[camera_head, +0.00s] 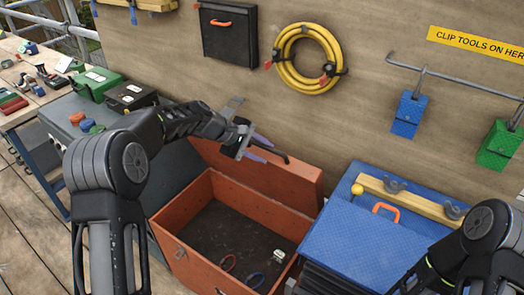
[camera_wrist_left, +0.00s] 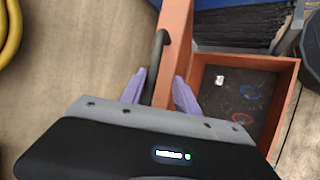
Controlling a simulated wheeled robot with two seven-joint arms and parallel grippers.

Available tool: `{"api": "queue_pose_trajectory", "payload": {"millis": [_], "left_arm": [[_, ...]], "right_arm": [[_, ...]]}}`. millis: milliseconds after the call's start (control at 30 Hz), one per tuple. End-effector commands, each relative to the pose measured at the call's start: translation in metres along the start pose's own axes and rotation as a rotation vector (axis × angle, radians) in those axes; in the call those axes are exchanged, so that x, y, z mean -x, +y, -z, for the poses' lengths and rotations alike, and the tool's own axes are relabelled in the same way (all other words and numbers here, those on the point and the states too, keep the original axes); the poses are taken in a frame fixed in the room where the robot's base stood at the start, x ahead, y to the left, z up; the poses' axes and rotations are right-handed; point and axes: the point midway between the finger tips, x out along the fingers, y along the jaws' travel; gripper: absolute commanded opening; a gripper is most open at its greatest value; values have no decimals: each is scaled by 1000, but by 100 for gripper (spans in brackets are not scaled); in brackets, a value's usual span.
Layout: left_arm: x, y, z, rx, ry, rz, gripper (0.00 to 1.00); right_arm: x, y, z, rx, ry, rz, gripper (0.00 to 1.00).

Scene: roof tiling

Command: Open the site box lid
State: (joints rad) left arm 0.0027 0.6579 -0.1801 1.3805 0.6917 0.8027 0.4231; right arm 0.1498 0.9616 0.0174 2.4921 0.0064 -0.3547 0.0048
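The site box (camera_head: 220,255) is an orange-red open-topped box at bottom centre of the head view. Its lid (camera_head: 265,175) stands raised at the back edge, near the wall, leaving the dark inside visible. A dark bar handle (camera_head: 285,157) shows at the lid's top; it also shows in the left wrist view (camera_wrist_left: 158,50). My left gripper (camera_head: 260,148) is at the lid's top edge. Its purple fingers are apart, one on each side of the handle and lid edge in the left wrist view (camera_wrist_left: 160,85); contact cannot be told. My right gripper is out of view.
Inside the box lie red and blue rings (camera_head: 228,263) and a small white item (camera_head: 279,255). A blue box (camera_head: 360,240) with an orange handle stands close on the right. A wall with a yellow hose (camera_head: 280,65) rises behind. A workbench with tools (camera_head: 30,110) is at left.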

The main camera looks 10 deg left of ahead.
Motion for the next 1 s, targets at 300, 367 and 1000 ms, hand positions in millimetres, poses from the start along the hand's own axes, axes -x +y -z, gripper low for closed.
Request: {"api": "queue_pose_trajectory", "payload": {"millis": [300, 367, 1000], "left_arm": [[10, 0, 1, 0, 3, -2, 35], [18, 0, 2, -1, 3, -3, 35], [78, 0, 0, 0, 0, 1, 35]], "right_arm": [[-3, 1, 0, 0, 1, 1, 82], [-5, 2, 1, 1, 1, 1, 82], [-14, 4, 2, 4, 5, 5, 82]]}}
